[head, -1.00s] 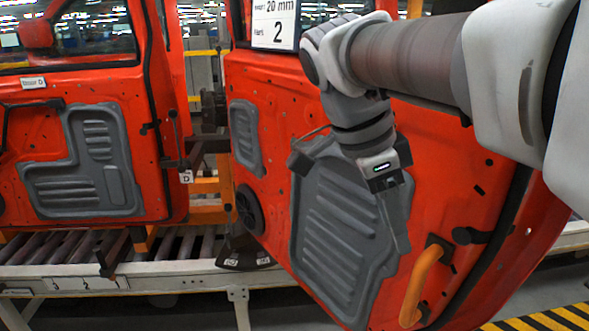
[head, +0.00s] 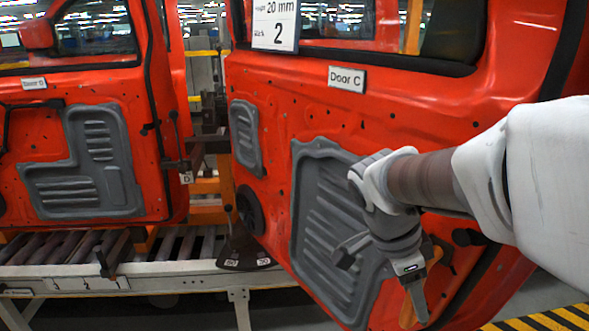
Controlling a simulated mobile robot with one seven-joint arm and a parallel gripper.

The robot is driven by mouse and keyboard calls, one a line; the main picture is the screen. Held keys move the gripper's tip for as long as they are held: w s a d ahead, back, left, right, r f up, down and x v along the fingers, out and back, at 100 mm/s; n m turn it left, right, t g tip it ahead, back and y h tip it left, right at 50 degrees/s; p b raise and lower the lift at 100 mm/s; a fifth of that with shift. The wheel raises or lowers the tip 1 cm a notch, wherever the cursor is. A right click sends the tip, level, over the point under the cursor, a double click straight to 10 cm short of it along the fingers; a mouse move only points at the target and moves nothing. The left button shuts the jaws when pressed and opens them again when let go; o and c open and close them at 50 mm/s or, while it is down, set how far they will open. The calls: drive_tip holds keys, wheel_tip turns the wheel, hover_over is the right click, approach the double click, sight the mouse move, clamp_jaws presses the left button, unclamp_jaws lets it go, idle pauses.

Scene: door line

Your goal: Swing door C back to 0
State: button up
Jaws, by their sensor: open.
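Door C (head: 268,185) is the red door with a "Door C" label (head: 346,79). It stands swung out from the line, its right side nearest me. An orange grab handle (head: 436,256) is at its lower right, partly hidden by my gripper. My gripper (head: 417,298) is open and points down in front of the handle. One finger overlaps the handle in the picture; I cannot tell whether they touch or whether the handle is between the fingers. A dark angle plate (head: 245,257) with white marks is below the door's hinge side; its reading is too small to tell.
Door D (head: 90,75), also red, stands to the left. A roller conveyor (head: 60,250) with a pale rail runs beneath the doors. A white card (head: 275,22) with a "2" hangs on door C. Yellow-black floor striping (head: 540,320) is at lower right.

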clamp_jaws()
idle(1.4)
